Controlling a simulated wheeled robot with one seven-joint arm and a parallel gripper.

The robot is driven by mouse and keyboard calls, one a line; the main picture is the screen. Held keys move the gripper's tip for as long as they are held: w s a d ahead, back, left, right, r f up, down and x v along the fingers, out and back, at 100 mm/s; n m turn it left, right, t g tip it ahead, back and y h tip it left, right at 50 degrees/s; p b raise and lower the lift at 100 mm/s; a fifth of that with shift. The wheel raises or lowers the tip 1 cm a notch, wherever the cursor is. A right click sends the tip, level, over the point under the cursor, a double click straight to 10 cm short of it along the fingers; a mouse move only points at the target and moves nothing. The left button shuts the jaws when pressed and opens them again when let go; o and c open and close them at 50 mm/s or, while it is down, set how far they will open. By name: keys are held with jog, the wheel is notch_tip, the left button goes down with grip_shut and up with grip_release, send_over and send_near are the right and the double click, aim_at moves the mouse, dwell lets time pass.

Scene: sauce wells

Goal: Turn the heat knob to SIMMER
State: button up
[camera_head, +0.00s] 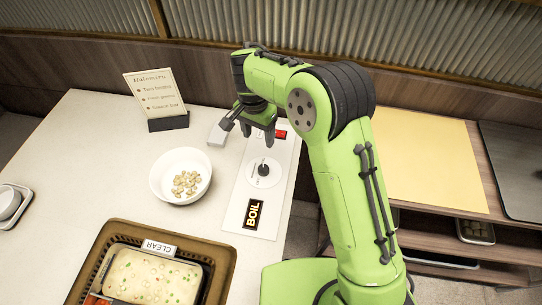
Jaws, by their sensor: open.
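The heat knob (263,169) is a dark knob on a pale round dial, set in a white panel (238,205) near the table's right edge. My gripper (247,131) hangs from the green arm above the panel's far end, beyond the knob. Its fingers are apart with nothing seen between them. Which way the knob points is too small to tell surely.
A white bowl (157,184) with pale pieces stands left of the panel. A menu stand (168,123) is farther back. A brown basket (228,262) with a CLEAR tag (158,247) fills the near side.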

aim_at(263, 168)
jog(key=f+b, duration=0.1)
jog(key=f, duration=0.4)
jog(key=f+b, duration=0.1)
jog(key=f, duration=0.4)
jog(key=d+f+b, duration=0.1)
jog(key=f, duration=0.4)
jog(key=shift+s+f, duration=0.15)
jog(key=shift+s, duration=0.15)
jog(key=c, duration=1.1)
jog(key=shift+o, duration=0.2)
jog(key=shift+n, duration=0.4)
jog(key=n, duration=0.4)
jog(key=shift+n, duration=0.3)
jog(key=shift+n+b, duration=0.35)
jog(key=shift+n, duration=1.85)
jog(key=shift+a, duration=0.1)
